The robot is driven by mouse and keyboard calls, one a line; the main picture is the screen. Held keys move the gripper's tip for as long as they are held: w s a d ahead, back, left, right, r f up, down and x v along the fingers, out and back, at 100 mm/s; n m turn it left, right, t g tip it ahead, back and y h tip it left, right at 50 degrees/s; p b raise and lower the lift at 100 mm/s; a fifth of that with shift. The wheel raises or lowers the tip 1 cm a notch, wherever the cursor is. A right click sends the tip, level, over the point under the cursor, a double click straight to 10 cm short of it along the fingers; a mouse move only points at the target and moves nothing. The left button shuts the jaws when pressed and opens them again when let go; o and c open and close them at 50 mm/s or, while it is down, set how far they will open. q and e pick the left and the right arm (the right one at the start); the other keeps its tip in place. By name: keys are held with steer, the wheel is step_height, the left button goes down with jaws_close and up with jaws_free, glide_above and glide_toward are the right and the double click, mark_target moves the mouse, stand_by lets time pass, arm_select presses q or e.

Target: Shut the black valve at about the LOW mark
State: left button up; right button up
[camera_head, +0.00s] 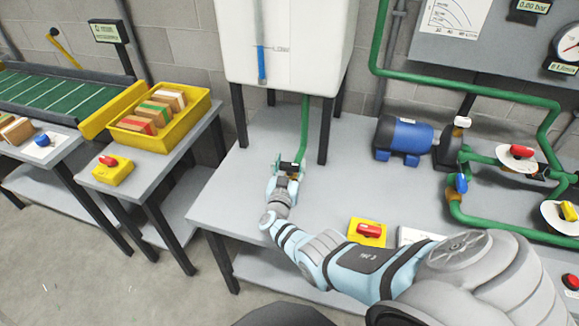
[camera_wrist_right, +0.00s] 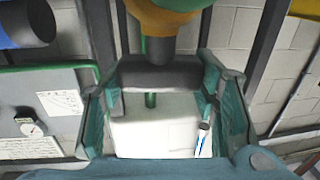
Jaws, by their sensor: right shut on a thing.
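The white tank (camera_head: 290,25) stands on dark legs on the grey bench. Its gauge strip (camera_head: 262,65) is blue up to about the LOW mark (camera_head: 281,49). A green pipe runs down from the tank to the black valve (camera_head: 288,167). My right gripper (camera_head: 286,173) is shut on the valve's black handle, which also shows between the teal fingers in the right wrist view (camera_wrist_right: 160,75). The gripper hides part of the valve in the head view. The tank also shows in the wrist view (camera_wrist_right: 150,135). My left gripper is out of view.
A blue motor pump (camera_head: 402,136) and green pipes with red, blue and yellow handles stand on the right. A yellow box with a red switch (camera_head: 367,232) sits near the bench front. A yellow crate (camera_head: 195,113) stands on the left table.

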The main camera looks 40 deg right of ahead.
steer(key=shift+f+m+g+h+b, duration=0.1)
steer(key=shift+m+g+h+b, duration=0.7)
steer(key=shift+g, duration=0.2)
steer(key=o, duration=1.2)
steer(key=shift+s+a, duration=0.3)
steer(key=shift+a, duration=0.2)
steer(key=v, duration=1.1)
steer(key=shift+d, duration=0.1)
